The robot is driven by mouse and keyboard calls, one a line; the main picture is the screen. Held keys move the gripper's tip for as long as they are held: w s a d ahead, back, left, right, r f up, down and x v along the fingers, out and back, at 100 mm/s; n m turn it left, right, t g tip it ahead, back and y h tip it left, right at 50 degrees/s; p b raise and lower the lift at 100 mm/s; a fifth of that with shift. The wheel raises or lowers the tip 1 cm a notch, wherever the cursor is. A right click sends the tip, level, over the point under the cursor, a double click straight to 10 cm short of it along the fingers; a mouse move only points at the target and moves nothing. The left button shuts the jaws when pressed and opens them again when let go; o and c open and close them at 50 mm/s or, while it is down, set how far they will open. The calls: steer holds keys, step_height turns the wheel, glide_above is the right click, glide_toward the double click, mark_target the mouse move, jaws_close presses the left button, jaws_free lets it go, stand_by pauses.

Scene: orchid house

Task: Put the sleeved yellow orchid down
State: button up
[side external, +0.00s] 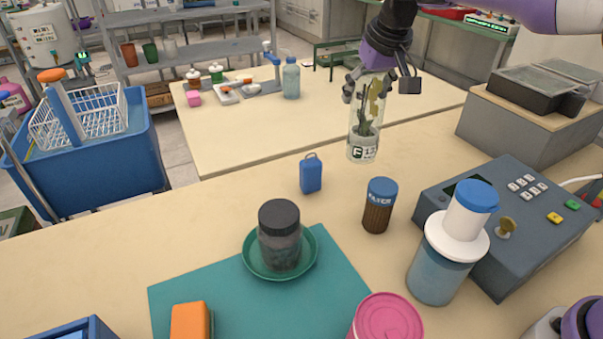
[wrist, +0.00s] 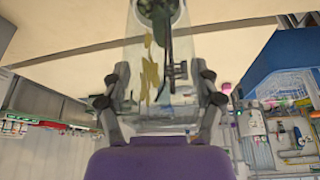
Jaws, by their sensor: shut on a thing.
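The sleeved yellow orchid (side external: 366,118) is a clear sleeve with a yellowish plant inside and a pale labelled base. It hangs upright above the table in the side external view. My gripper (side external: 370,88) is shut on the upper part of the sleeve. In the wrist view my gripper's fingers (wrist: 162,105) stand on both sides of the clear sleeve (wrist: 150,70), with the yellow plant and dark stems showing through. The sleeve's base appears apart from the tabletop, though the exact gap is hard to judge.
A blue tag-like block (side external: 311,175), a brown blue-lidded jar (side external: 379,206) and a grey control box (side external: 530,215) stand near below. A dark-lidded jar (side external: 280,238) sits on a green saucer (side external: 250,265) on the teal mat (side external: 190,290). Bare table lies left of the blue block.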

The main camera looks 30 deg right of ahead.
steer(key=w+d+f, duration=0.2)
steer(key=d+f, duration=0.2)
steer(key=f, duration=0.2)
steer(key=shift+w+f, duration=0.15)
steer(key=shift+f, duration=0.25)
steer(key=o, duration=1.4)
steer(key=shift+a, duration=0.1)
steer(key=v, duration=1.2)
